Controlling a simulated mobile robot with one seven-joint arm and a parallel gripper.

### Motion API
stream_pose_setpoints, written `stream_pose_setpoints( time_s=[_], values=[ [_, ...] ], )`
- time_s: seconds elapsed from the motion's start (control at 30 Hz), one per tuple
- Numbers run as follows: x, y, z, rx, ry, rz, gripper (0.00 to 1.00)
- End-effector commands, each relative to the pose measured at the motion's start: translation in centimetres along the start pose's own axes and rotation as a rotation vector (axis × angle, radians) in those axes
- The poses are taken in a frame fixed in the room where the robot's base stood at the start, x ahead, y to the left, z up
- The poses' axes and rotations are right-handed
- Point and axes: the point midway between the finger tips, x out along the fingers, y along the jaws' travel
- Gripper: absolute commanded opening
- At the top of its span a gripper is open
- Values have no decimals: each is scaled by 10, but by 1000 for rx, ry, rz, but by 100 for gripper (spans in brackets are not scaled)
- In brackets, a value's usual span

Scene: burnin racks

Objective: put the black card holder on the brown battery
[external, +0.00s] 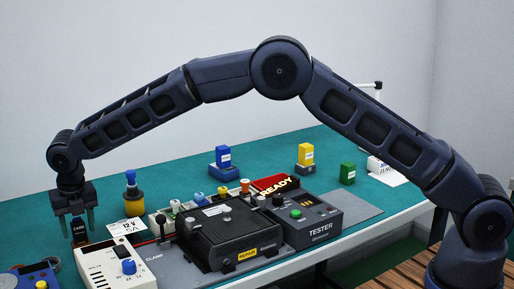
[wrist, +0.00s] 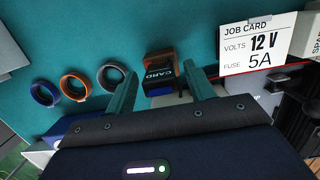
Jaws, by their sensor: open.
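In the external view the holder (external: 79,229) shows at the far left, between the fingertips of my gripper (external: 78,226), which points down. The fingers are open, and a gap shows beside the holder in the wrist view. An orange-brown part (wrist: 158,54) shows at the holder's far side. I cannot tell whether it is the brown battery or part of the holder. No other brown battery is clearly visible.
Blue, orange and grey rings (wrist: 75,87) lie left of the holder. A job card (wrist: 259,43) lies to its right. The white box with a blue knob (external: 118,268) and the black clamp unit (external: 225,238) stand nearby. The tester (external: 313,221) is farther right.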

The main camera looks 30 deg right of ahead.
Motion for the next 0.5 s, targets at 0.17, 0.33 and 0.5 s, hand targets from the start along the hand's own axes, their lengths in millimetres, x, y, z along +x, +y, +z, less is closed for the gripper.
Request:
stream_pose_setpoints(
  time_s=[0.17, 0.33, 0.5],
  values=[
    [-34, 0, 1, 0, -2, 3, 54],
    [-67, 1, 0, 0, -2, 4, 54],
    [-93, 0, 1, 1, -1, 2, 54]
  ],
)
